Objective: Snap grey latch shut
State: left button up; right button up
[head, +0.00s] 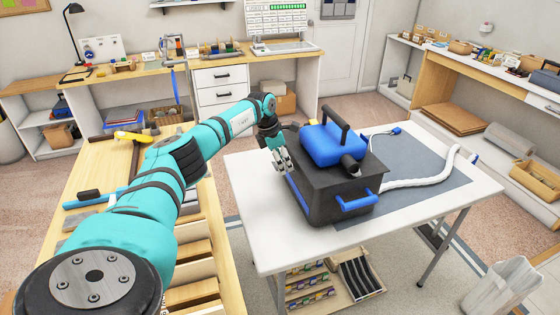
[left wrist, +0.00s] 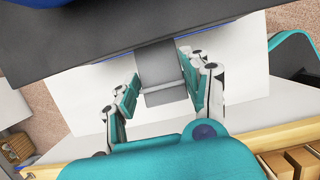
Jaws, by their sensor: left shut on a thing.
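A dark grey box-shaped machine (head: 335,198) with a blue top (head: 333,145) stands on the white table (head: 262,208). My left gripper (head: 284,164) is at its left side in the head view. In the left wrist view the grey latch (left wrist: 160,72) sticks out from the machine's dark edge (left wrist: 75,58). In the head view my gripper hides the latch. My right gripper is not in view.
A white hose (head: 420,174) and a blue-grey mat (head: 428,190) lie right of the machine. The wooden bench (head: 99,180) is under my left arm. The table's front left is clear.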

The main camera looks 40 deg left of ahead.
pick_arm(q)
jog(key=shift+w+d+r+g+y, duration=0.1)
jog(key=shift+w+r+g+y, duration=0.1)
jog(key=shift+g+y, duration=0.15)
dwell(0.4)
jog(key=o, duration=1.2)
jog(key=shift+c, duration=0.2)
jog(key=shift+r, duration=0.1)
notch_tip(320, 180, up, 12)
jog(key=s, duration=0.1)
jog(key=shift+s+a, duration=0.35)
jog(key=shift+a, duration=0.1)
jog(key=shift+f, duration=0.2)
